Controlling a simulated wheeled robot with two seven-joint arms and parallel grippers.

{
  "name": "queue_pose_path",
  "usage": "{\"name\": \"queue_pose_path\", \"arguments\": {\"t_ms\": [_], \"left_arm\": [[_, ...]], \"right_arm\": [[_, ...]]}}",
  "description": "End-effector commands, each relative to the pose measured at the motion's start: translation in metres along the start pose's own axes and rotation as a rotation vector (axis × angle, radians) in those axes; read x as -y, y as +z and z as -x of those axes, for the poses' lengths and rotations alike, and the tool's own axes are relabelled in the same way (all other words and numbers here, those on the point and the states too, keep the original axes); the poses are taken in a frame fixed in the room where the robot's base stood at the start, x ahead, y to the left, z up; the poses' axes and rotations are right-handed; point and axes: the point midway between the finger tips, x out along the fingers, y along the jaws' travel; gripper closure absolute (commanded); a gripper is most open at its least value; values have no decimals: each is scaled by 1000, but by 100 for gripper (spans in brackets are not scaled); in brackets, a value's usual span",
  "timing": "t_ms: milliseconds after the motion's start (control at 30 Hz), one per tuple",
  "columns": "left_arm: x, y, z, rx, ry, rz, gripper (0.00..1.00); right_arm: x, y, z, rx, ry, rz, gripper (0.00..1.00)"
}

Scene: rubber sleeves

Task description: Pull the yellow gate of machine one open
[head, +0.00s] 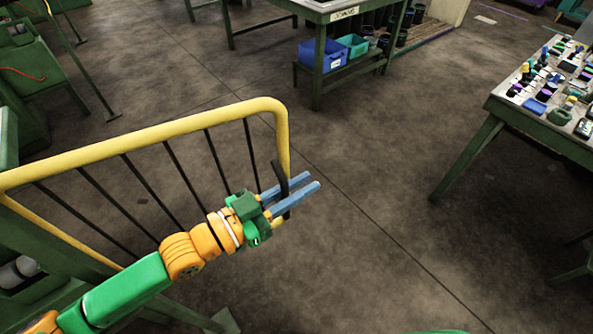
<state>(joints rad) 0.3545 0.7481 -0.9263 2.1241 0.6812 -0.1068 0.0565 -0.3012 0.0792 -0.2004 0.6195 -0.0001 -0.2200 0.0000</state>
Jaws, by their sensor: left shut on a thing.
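The yellow gate (170,129) spans the left and middle of the head view, a tubular yellow frame with thin dark vertical bars. Its free end curves down near the middle of the picture. A dark handle (280,175) sits at that end. My left gripper (292,192), with blue fingers on an orange and green arm, is shut on the dark handle. The fingers partly hide the handle and the gate's lower end. My right gripper is not in the picture.
A green-legged table (515,105) covered with small parts stands at the right. A bench (340,8) at the top holds a blue bin (322,56) and a teal bin (352,45) on its lower shelf. Green machinery (40,62) stands upper left. The middle floor (370,150) is clear.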

Motion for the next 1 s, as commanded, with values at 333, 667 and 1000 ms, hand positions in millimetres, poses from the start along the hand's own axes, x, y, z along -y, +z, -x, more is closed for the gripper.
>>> {"name": "queue_pose_path", "arguments": {"t_ms": [333, 667, 1000], "left_arm": [[-28, -1, 11, -3, 80, -1, 100], [-31, -1, 12, -4, 88, 0, 100], [-30, -1, 12, -2, 87, -1, 53]], "right_arm": [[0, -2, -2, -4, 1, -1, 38], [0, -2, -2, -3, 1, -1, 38], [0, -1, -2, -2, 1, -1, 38]]}}
